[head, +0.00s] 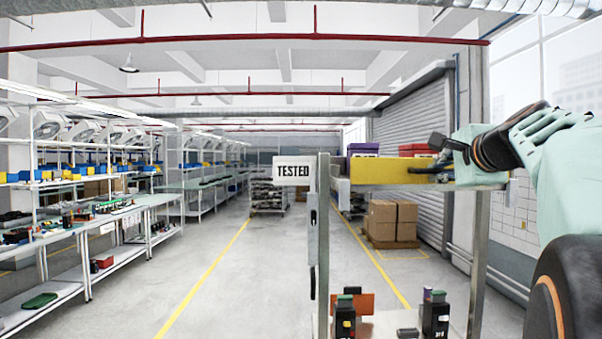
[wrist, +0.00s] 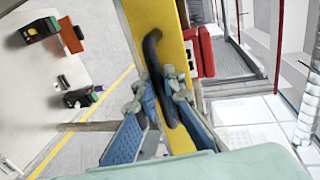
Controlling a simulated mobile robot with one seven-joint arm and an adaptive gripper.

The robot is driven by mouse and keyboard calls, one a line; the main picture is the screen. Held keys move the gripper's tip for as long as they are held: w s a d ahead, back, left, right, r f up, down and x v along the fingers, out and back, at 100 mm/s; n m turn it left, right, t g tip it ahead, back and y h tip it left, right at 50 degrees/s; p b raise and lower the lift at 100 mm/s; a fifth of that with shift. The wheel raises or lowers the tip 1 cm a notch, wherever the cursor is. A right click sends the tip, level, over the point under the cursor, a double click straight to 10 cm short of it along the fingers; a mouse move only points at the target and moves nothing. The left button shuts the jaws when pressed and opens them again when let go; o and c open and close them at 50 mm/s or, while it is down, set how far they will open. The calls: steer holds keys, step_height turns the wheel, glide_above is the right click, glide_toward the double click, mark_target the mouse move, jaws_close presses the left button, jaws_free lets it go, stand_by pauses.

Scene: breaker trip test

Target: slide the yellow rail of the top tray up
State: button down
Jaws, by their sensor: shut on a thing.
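The yellow rail (head: 385,172) runs across the front of the top tray of the rack, at right of centre in the head view. It also fills the upper middle of the wrist view (wrist: 150,14). A black curved handle (wrist: 152,48) is fixed to its face. My gripper (wrist: 166,84) is shut on this handle, with a blue-padded finger on each side of it. In the head view my gripper (head: 440,160) reaches in from the right to the rail's right part. The fingers hide part of the handle.
A TESTED sign (head: 293,171) stands at the rack's left post. Red (head: 418,150) and purple (head: 363,149) items sit behind the rail. Dark breakers (head: 435,315) stand on the lower shelf. Cardboard boxes (head: 392,222) are behind the rack.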

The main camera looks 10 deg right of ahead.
steer(key=shift+r, duration=0.4)
steer(key=c, duration=2.3)
jaws_free()
steer(key=shift+o, duration=1.4)
steer(key=shift+f, duration=0.1)
